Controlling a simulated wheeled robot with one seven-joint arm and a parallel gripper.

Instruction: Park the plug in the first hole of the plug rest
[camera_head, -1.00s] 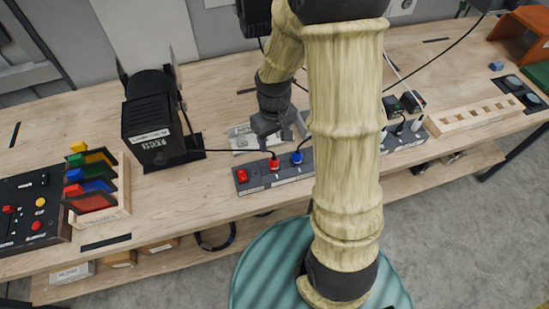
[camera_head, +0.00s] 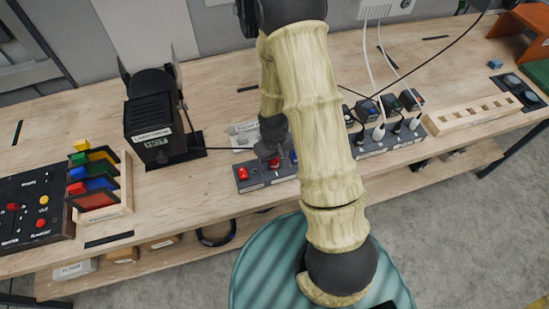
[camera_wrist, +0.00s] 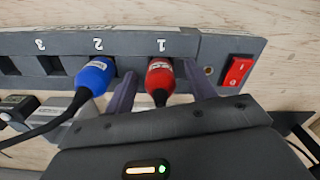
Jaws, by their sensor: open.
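A red plug (camera_wrist: 160,78) sits in socket 1 of the dark power strip (camera_wrist: 65,42). In the head view the red plug is mostly hidden by my gripper (camera_head: 273,156). In the wrist view my gripper (camera_wrist: 161,84) is open, with one finger on each side of the red plug; contact cannot be told. A blue plug (camera_wrist: 97,75) with a black cord sits in socket 2, just beside one finger. A pale wooden block with a row of square holes, likely the plug rest (camera_head: 482,115), stands at the right of the bench, and its holes look empty.
A red switch (camera_wrist: 237,72) is at the strip's end. A black box marked HOT (camera_head: 153,130) stands left of the strip. Another strip with several plugs (camera_head: 385,140) lies between my arm and the wooden block. Cords cross above the bench (camera_head: 230,90).

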